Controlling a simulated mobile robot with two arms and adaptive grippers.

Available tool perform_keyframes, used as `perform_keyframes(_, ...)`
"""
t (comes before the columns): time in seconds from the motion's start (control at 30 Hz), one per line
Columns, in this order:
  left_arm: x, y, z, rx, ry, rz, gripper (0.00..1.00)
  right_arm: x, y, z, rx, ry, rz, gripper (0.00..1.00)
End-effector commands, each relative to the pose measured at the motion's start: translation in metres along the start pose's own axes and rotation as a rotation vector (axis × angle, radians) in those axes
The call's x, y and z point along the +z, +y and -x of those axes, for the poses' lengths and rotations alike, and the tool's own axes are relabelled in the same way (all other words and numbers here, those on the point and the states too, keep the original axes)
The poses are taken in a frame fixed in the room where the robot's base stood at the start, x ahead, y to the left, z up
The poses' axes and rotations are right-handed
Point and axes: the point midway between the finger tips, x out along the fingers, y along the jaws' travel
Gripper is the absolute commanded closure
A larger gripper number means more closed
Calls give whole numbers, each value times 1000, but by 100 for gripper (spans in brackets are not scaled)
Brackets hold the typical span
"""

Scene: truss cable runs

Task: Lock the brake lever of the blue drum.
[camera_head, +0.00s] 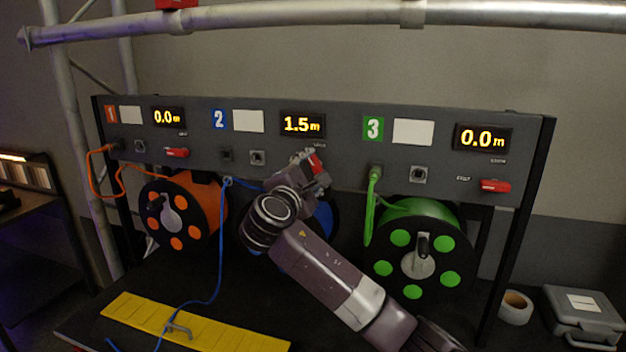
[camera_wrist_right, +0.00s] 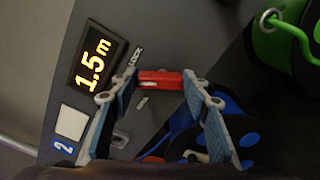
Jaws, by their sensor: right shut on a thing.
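The blue drum (camera_head: 325,222) is mostly hidden behind my right arm in the head view; part of it shows in the wrist view (camera_wrist_right: 238,128). Its red brake lever (camera_head: 316,163) sits on the panel below the 1.5m display. My right gripper (camera_head: 311,172) is at the lever and shut on it. In the wrist view the red lever (camera_wrist_right: 160,78) lies between the two fingertips, close to the LOCK label (camera_wrist_right: 135,57). The lever's exact end position is hard to tell. My left gripper is not in view.
The orange drum (camera_head: 181,212) stands left and the green drum (camera_head: 418,247) right, each with its own red lever on the panel (camera_head: 340,150). A blue cable (camera_head: 221,250) runs down to a yellow strip (camera_head: 190,322). A tape roll (camera_head: 515,307) and grey case (camera_head: 583,315) are at right.

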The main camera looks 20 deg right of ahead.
Motion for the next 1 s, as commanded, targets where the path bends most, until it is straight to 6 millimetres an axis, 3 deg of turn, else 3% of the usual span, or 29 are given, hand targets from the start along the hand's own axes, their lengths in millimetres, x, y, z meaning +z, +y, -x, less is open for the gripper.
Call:
perform_keyframes(0.1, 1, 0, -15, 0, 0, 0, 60, -3, -6, 0, -4, 2, -112, 81)
perform_keyframes(0.5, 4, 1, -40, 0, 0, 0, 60, -2, -6, 0, -4, 2, -408, 81)
perform_keyframes(1.0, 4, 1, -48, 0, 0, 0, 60, 0, -6, 0, -7, 1, -532, 81)
